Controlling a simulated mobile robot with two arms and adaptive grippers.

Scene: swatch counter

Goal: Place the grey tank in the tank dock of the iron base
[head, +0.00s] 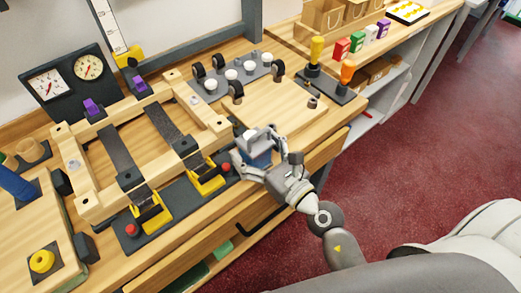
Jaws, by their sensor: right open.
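My right gripper (248,154) reaches in from the lower right over the front edge of the wooden counter. A light grey piece (258,136) sits on top of or just behind the blue thing. These two may be the iron base and the grey tank, but I cannot tell for sure. The fingers hide part of both, and I cannot tell whether they touch. My left gripper is not in view.
A wooden frame with dark straps (120,150) and yellow clamps (205,181) fills the counter's left and middle. A grey plate with knobs (232,76) lies behind. A pale board (285,104) is mostly clear. Orange and yellow handled tools (346,72) stand to the right.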

